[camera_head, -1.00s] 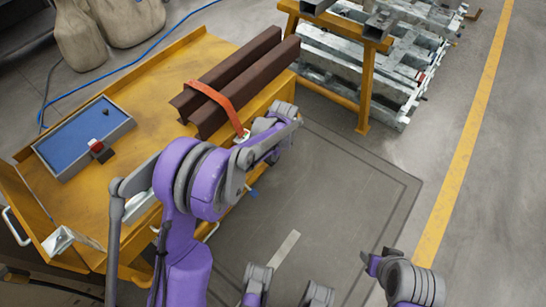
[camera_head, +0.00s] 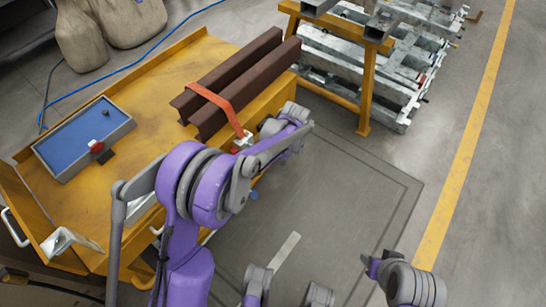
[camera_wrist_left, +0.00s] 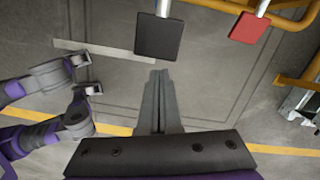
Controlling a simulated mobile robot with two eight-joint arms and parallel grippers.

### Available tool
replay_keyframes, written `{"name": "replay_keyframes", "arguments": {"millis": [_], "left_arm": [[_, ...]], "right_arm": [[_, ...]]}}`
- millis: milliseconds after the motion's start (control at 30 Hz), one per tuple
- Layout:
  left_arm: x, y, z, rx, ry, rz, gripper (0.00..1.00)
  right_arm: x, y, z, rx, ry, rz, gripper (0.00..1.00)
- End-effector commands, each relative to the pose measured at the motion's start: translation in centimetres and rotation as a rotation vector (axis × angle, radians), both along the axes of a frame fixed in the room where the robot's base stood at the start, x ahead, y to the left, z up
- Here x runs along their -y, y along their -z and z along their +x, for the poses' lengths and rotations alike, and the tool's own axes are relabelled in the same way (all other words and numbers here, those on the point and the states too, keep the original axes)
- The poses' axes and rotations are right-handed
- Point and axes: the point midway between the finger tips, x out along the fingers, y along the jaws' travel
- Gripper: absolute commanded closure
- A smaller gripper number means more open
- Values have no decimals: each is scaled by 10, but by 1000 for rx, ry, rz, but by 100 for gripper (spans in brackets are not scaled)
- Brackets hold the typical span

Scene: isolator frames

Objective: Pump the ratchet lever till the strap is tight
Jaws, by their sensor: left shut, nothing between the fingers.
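An orange strap (camera_head: 215,101) runs over two brown steel beams (camera_head: 232,82) on the yellow trolley. At its near end, a small pale and red ratchet (camera_head: 242,141) sits at the trolley's edge, partly hidden by my arm. My left wrist is just right of it, beyond the edge. In the left wrist view my left gripper (camera_wrist_left: 159,74) is shut and empty. Close ahead of its tips is a black pad on a grey rod (camera_wrist_left: 157,38), with a gap between. A red pad (camera_wrist_left: 249,27) hangs to the right. I cannot tell which pad belongs to the lever.
The yellow trolley (camera_head: 150,95) carries a blue-lined tray (camera_head: 83,138) at left. A yellow rack (camera_head: 367,85) with grey metal sections stands behind. Grey floor (camera_head: 330,190) is clear right of the trolley. Yellow rails (camera_wrist_left: 285,15) border the upper right of the wrist view.

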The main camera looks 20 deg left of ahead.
Motion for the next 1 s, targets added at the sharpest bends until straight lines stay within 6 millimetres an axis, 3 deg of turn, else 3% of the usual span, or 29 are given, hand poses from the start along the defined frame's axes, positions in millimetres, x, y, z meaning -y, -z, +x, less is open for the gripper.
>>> {"name": "replay_keyframes", "arguments": {"millis": [300,500,1000], "left_arm": [[6,-65,-1,0,0,0,100],[9,-92,-1,0,0,0,100],[10,-99,-1,0,0,0,100]], "right_arm": [[0,-18,-1,6,0,0,50],[0,-24,-2,8,0,0,50],[0,-25,-2,9,0,0,50]]}}
